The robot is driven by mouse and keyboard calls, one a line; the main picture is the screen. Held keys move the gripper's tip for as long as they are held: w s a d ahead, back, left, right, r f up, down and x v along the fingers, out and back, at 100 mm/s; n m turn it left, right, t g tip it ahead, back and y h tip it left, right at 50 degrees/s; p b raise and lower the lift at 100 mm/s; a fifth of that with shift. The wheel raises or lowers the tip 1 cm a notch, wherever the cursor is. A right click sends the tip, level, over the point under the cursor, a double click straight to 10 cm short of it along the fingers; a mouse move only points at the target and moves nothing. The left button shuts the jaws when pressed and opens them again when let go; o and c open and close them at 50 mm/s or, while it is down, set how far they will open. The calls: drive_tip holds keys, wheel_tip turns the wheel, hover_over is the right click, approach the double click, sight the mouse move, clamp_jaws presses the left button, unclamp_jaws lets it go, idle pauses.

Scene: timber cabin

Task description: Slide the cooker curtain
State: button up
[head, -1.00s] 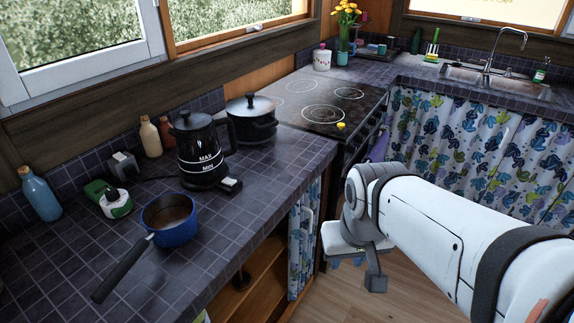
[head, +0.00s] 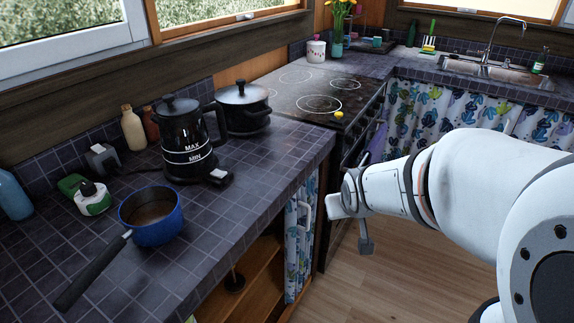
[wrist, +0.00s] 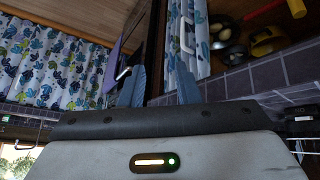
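The cooker curtain (head: 299,250) is a narrow white cloth with blue and green leaf print, bunched beside the cooker (head: 345,170) under the counter end. It has a pale upright handle (head: 309,212). In the wrist view, the curtain (wrist: 203,50) and its white handle (wrist: 186,28) appear beyond the fingertips, apart from them. My gripper (wrist: 160,88) is open and empty, with its two blue-grey fingers spread.
An open wooden shelf (head: 245,275) lies left of the curtain. On the tiled counter (head: 240,185) stand a blue saucepan (head: 152,220), a black kettle (head: 188,140) and a black pot (head: 243,108). A second leaf-print curtain (head: 445,115) hangs under the sink. The wooden floor (head: 385,270) is clear.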

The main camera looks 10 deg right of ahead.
drive_tip(key=w+f+n+t+y+b, duration=0.2)
drive_tip(key=w+f+t+b, duration=0.3)
drive_tip(key=w+f+b, duration=0.65)
drive_tip(key=n+t+y+b, duration=0.1)
drive_tip(key=t+y+b, duration=0.4)
drive_tip(key=b, duration=0.1)
hover_over(308, 229)
drive_tip(key=f, duration=1.4)
drive_tip(key=shift+w+f, duration=0.15)
drive_tip(key=shift+w, duration=0.15)
drive_tip(key=shift+c, duration=0.3)
clamp_jaws()
